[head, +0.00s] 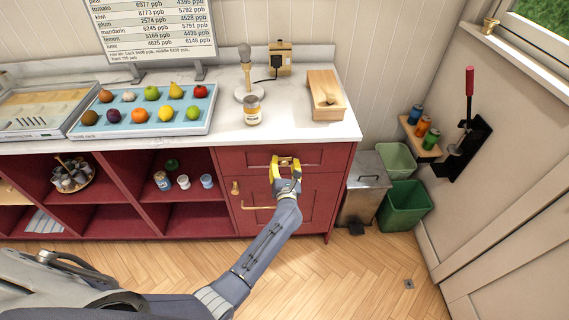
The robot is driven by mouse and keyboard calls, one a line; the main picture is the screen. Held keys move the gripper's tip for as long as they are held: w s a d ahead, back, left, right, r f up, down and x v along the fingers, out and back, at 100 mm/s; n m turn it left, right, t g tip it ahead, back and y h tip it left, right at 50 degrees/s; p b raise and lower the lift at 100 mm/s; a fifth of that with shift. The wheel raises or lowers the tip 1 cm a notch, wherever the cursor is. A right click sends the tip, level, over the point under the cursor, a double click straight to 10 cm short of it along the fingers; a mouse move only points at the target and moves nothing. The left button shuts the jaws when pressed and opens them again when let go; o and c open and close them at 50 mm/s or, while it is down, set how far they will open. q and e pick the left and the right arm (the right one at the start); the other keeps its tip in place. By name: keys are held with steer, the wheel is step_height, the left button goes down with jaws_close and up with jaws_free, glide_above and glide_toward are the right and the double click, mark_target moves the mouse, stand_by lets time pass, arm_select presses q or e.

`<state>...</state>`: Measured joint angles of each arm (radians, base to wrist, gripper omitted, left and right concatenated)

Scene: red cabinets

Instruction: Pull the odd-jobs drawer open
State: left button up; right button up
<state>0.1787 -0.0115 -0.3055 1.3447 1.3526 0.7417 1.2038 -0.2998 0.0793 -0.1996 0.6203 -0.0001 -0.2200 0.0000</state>
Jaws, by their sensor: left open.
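The drawer (322,157) is the shallow red front under the right end of the white counter, and it looks flush with the cabinet. Its brass handle (285,160) is at the middle of the front. My left gripper (286,168) has its yellow fingers open at this handle, one on each side of its middle. The fingers partly hide the handle, and I cannot tell whether they touch it. No label for odd jobs can be read on the drawer. My right gripper is not in view.
Below the drawer is a red door with a brass bar handle (258,208). A jar (252,110) and a wooden box (325,95) stand on the counter above. Bins (403,208) stand on the floor to the right. The floor in front is clear.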

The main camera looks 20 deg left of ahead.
arm_select(q)
steer(key=shift+o, duration=0.2)
steer(key=shift+w, duration=0.1)
jaws_close()
stand_by(0.4)
